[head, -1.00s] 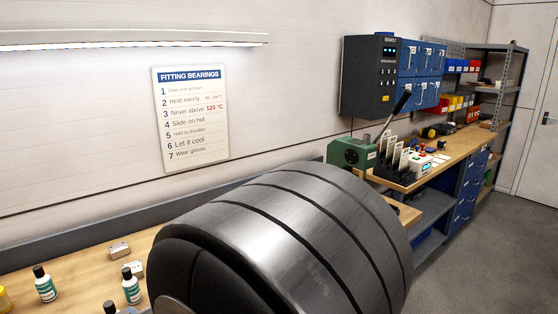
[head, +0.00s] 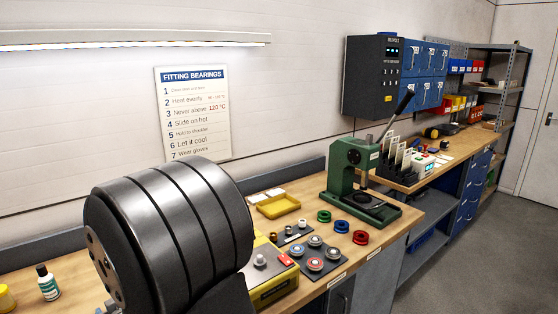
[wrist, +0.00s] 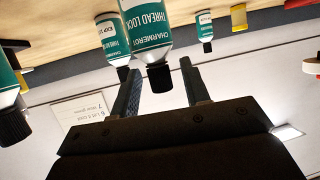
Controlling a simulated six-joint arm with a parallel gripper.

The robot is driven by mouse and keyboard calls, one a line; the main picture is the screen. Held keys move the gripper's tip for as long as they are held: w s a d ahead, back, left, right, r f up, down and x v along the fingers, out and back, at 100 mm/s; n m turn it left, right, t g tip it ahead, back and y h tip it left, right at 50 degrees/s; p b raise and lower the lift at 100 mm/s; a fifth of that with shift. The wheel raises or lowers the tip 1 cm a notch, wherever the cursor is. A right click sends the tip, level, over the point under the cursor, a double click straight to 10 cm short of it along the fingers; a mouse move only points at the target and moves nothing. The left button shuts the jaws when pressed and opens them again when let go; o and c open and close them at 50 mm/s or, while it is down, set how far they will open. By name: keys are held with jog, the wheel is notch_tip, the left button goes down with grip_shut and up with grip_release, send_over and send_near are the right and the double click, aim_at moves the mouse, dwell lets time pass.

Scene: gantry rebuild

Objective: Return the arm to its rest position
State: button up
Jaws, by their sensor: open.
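My gripper (wrist: 160,67) shows in the wrist view with its two dark fingers apart. A thread lock bottle (wrist: 147,24), white and teal with a black cap, appears between and beyond the fingertips; neither finger visibly touches it. The wrist picture is upside down. My gripper is not visible in the head view, where a large dark link of my arm fills the lower left foreground and hides part of the bench.
More bottles stand around it in the wrist view; one bottle (head: 48,283) shows in the head view. A green press (head: 352,168), yellow tray (head: 278,205) and several bearings stand on the bench. A dark control cabinet (head: 372,78) hangs on the wall. The floor at right is clear.

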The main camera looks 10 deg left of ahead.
jog(key=shift+w+a+f, duration=0.35)
jog(key=shift+a+f, duration=0.05)
jog(key=shift+a, duration=0.1)
jog(key=r, duration=1)
jog(key=shift+w+r, duration=0.3)
jog(key=shift+r, duration=0.05)
jog(key=w+a+m, duration=0.1)
jog(key=w+a, duration=0.3)
jog(key=w, duration=0.6)
jog(key=w+a+t+h, duration=0.1)
jog(key=w+a, duration=0.4)
jog(key=w, duration=0.6)
jog(key=shift+w+a+r+m+t, duration=0.2)
jog(key=shift+w+m+t, duration=0.1)
jog(key=shift+m, duration=0.1)
jog(key=shift+o, duration=0.2)
